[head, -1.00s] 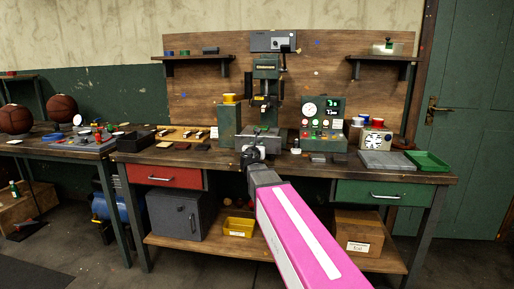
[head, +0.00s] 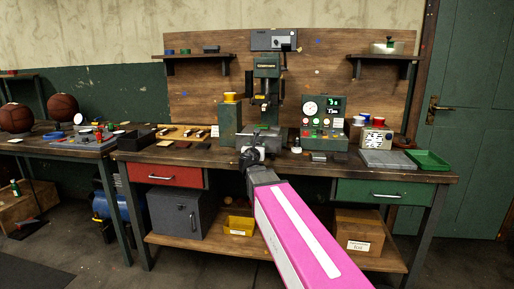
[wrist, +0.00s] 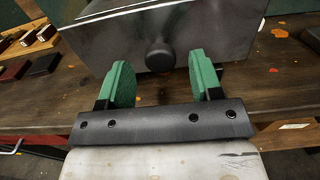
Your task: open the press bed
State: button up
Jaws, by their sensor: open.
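The green press (head: 267,95) stands at the back middle of the workbench. Its bed (head: 262,132) is a grey metal block at the press's foot. In the wrist view the bed (wrist: 165,25) fills the top, with a round dark knob (wrist: 160,55) on its front face. My gripper (wrist: 158,66) is open, with green fingers on either side of the knob and gaps between them and it. In the head view my gripper (head: 252,158) is in front of the bed at the bench's front edge. The knob is hidden there.
A control panel (head: 323,125) with a gauge stands right of the press. A green box (head: 229,122) with a yellow item stands left. Small dark and wooden blocks (wrist: 42,65) lie on the bench left of the bed. A green tray (head: 428,160) lies at the right.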

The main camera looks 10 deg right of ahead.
jog(key=v, duration=0.8)
jog(key=shift+d, duration=0.1)
jog(key=s+d+f+m+g, duration=0.3)
jog(key=d+f+m+g, duration=0.15)
jog(key=f+m, duration=0.55)
jog(key=s+d+f+m+g, duration=0.3)
jog(key=d+f+m+g, duration=0.15)
jog(key=f+m, duration=0.5)
jog(key=s+a+f+m+g+y, duration=0.1)
jog(key=s+f+m+g+y, duration=0.1)
jog(key=s+f+m+g, duration=0.2)
jog(key=s+a+f+m+g+y, duration=0.2)
jog(key=s+f+m, duration=0.6)
jog(key=f, duration=0.5)
jog(key=shift+s+m+g+y, duration=0.45)
jog(key=shift+g+y, duration=0.35)
jog(key=shift+g, duration=0.3)
